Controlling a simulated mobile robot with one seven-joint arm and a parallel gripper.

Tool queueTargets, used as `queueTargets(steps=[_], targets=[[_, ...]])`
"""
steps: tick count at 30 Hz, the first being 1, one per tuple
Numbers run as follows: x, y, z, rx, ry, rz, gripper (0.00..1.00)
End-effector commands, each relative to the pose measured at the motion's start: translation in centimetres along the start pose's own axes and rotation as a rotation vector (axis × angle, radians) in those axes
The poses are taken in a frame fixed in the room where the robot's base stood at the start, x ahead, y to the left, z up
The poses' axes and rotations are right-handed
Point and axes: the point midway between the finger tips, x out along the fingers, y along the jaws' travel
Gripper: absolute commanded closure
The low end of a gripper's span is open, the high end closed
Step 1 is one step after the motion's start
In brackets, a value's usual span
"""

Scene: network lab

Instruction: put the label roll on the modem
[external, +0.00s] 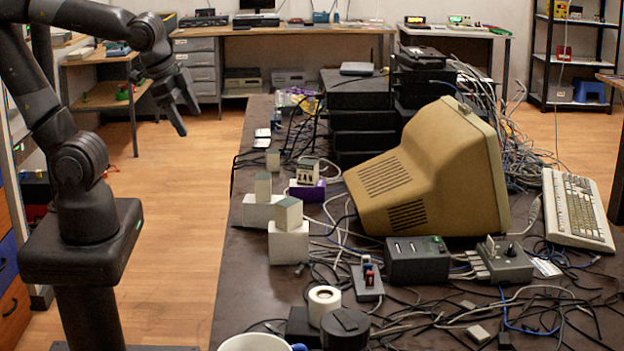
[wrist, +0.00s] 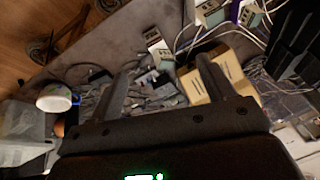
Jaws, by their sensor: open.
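A small white roll with a brownish core, which looks like the label roll (external: 323,300), stands near the front of the dark table. It is just behind a black round object. I cannot surely pick it out in the wrist view. I cannot tell for certain which device is the modem; a flat grey device (external: 356,68) lies on top of the black stack at the back, and a grey box with cables (external: 505,263) sits right of centre. My gripper (external: 187,118) is open and empty, high up left of the table. Its two fingers also show in the wrist view (wrist: 165,82).
A tilted beige monitor (external: 440,175) fills the table's middle. White boxes (external: 288,243) stand to its left, and a dark box (external: 417,262) in front. Loose cables cover the front right. A white cup (external: 255,343) is at the front edge. The floor left of the table is clear.

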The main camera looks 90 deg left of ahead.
Motion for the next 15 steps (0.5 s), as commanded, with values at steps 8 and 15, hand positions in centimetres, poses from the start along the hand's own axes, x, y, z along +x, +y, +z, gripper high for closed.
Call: queueTargets(steps=[8, 15], targets=[[-2.6, 0.4, 1.1, -0.245, 0.120, 0.100, 0.25], [-2.7, 0.5, 1.1, -0.259, 0.126, 0.109, 0.25]])
